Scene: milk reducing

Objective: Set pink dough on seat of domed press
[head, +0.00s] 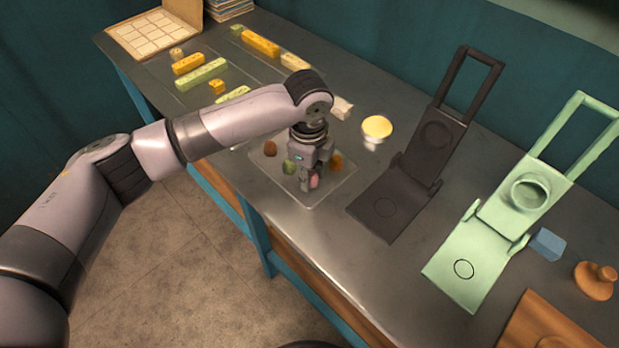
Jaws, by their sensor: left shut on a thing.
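My left gripper (309,184) points down over a clear tray (325,196) and is shut on the pink dough (315,181). The dough is mostly hidden by the fingers, low over the tray; I cannot tell whether it touches it. A dark press (394,200) stands open to the right of the tray, with a circle marked on its flat base and a round form on its raised lid. A green press (480,250) stands open further right, with a circle on its base and a raised round cup-like part on its lid. Which one is domed is hard to tell. My right gripper is out of view.
Brown, green and orange dough pieces (289,167) lie on the tray around the gripper. A small cup with a yellow top (377,127) stands behind. A blue block (547,244) and a wooden knob (596,281) lie at right. Yellow and green bars (201,74) lie far left.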

